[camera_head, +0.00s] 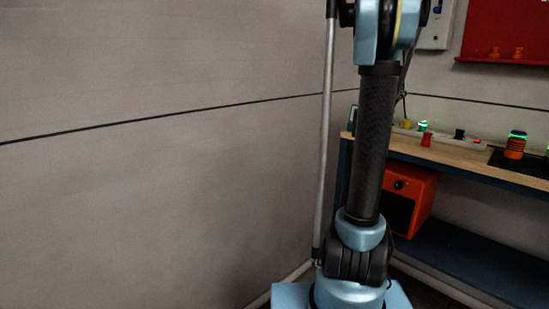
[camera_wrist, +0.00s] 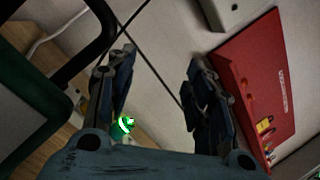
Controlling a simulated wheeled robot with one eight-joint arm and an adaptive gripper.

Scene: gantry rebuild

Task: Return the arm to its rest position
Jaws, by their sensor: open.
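My arm (camera_head: 375,150) rises upright in the head view, with blue joints and a dark link; its upper end is cut off by the top edge. My gripper (camera_wrist: 158,62) shows in the wrist view with its two dark fingers spread apart. Nothing is between the fingers. The gripper itself is not seen in the head view.
A wooden-topped bench (camera_head: 460,157) stands right of my arm, with an orange box (camera_head: 412,188) under its top and a green-lit orange-and-black stack (camera_head: 516,145) on it. A red board (camera_wrist: 258,85) hangs on the wall. Plain wall fills the left.

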